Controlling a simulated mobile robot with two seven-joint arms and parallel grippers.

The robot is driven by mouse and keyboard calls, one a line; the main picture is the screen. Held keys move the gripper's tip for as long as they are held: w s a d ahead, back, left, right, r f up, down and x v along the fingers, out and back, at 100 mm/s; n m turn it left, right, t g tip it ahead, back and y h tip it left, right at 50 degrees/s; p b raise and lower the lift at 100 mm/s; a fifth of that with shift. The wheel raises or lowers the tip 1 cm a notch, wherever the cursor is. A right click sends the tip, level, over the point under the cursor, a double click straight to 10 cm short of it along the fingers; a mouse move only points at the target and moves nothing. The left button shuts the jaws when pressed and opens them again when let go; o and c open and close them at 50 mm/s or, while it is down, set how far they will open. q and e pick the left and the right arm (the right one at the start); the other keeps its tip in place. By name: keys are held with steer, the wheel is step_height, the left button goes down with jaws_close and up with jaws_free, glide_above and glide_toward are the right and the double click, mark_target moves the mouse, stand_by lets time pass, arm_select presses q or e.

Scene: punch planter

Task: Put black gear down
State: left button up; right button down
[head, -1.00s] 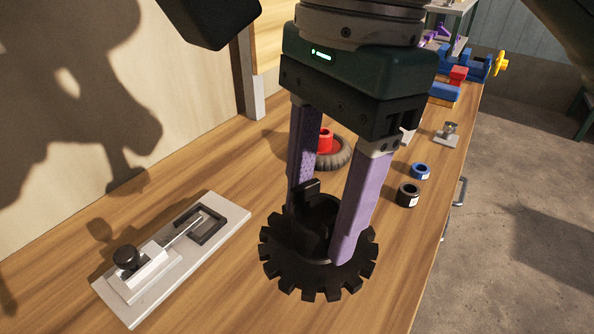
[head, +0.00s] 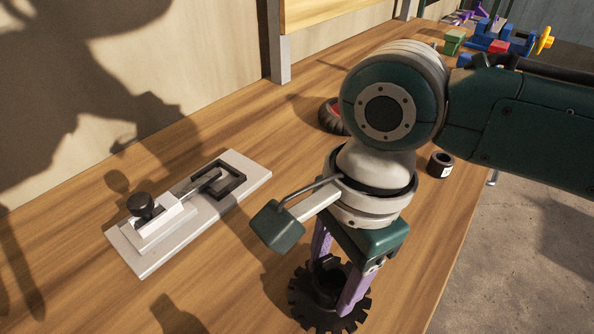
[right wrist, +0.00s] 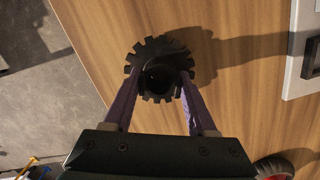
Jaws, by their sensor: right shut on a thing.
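The black gear (head: 318,312) is a toothed disc with a raised hub, low over the wooden bench near its front edge. My right gripper (head: 338,288) points down with its purple fingers shut on the gear's hub. In the right wrist view the gear (right wrist: 160,92) sits between the fingertips of my right gripper (right wrist: 160,88), and a shadow stretches to its right. I cannot tell whether the gear touches the bench. My left gripper is not in view.
A grey plate with a toggle clamp (head: 185,212) lies left of the gear. A red-hubbed wheel (head: 331,116) and a black ring (head: 440,164) are behind my right arm. A blue vise (head: 497,38) stands at the far end. Bare bench (head: 215,285) lies between clamp and gear.

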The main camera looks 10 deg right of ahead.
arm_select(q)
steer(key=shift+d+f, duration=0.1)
arm_select(e)
steer(key=shift+f, duration=0.35)
steer(key=shift+f, duration=0.1)
steer(key=shift+c, duration=1)
jaws_free()
steer(key=shift+f, duration=0.1)
